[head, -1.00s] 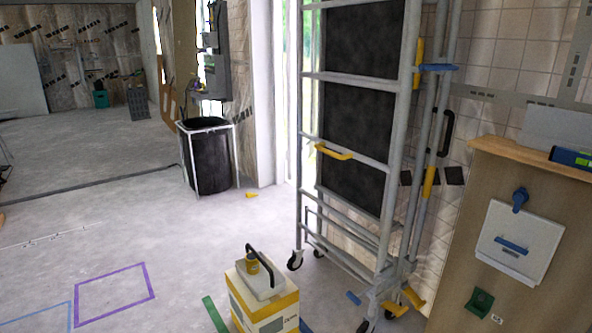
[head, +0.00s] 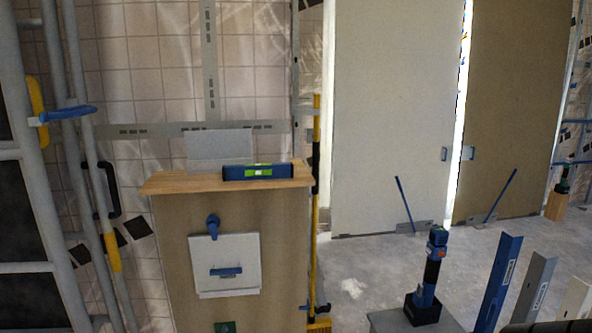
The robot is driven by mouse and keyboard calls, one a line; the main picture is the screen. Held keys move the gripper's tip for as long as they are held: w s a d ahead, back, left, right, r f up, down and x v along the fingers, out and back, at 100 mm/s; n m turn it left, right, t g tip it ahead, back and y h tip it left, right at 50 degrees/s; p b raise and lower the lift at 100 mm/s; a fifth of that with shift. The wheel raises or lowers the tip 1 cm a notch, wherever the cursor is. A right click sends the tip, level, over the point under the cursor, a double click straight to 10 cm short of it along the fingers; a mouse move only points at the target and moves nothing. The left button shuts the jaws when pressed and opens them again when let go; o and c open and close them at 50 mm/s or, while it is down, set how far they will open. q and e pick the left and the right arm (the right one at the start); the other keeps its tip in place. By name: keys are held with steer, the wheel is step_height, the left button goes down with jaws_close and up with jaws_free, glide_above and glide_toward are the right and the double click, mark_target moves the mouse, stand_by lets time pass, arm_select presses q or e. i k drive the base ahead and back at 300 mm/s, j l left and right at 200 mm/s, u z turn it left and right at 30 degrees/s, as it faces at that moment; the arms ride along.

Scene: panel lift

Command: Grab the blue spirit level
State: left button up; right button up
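The blue spirit level (head: 240,173) lies flat on the wooden top (head: 172,184) of a tall plywood cabinet, near its front right edge. It has a bright green vial section in its middle. Neither of my grippers shows in the head view.
The cabinet front (head: 180,250) carries a white panel (head: 226,265) with blue handles. A metal scaffold (head: 30,170) stands at left. A yellow pole (head: 316,200) stands right of the cabinet. A blue and black tool (head: 431,268) and metal profiles (head: 500,280) are at lower right. Floor between is clear.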

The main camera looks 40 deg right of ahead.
mark_target(253, 171)
steer(key=i+l+z, duration=0.15)
steer(key=z, duration=0.25)
steer(key=i+z, duration=0.75)
steer(key=k, duration=0.1)
